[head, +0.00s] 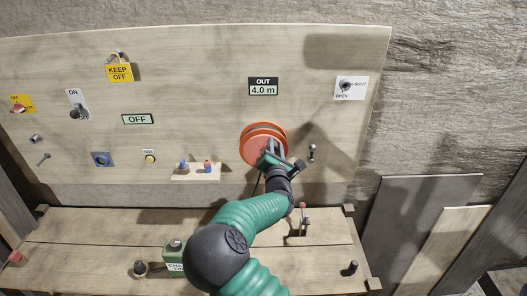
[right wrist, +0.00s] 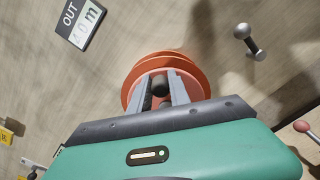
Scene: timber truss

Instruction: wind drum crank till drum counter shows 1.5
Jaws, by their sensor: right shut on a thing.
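The orange drum (head: 258,140) is mounted on the upright wooden board, and it also shows in the right wrist view (right wrist: 148,66). The drum counter (head: 263,87) above it reads OUT 4.0 m. My right gripper (head: 272,152) is in front of the drum, its fingers shut on a dark knob, the drum crank's handle (right wrist: 161,85). In the right wrist view the fingers (right wrist: 160,92) stand on both sides of this handle. The gripper and arm hide the lower part of the drum. My left gripper is not in view.
A small lever (head: 312,152) sticks out just right of the drum. Left are a shelf with small blue and red items (head: 196,172), an OFF sign (head: 138,119) and switches. Below is a plank bench (head: 90,225) with a red-knobbed lever (head: 303,220). Boards (head: 420,215) lean at right.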

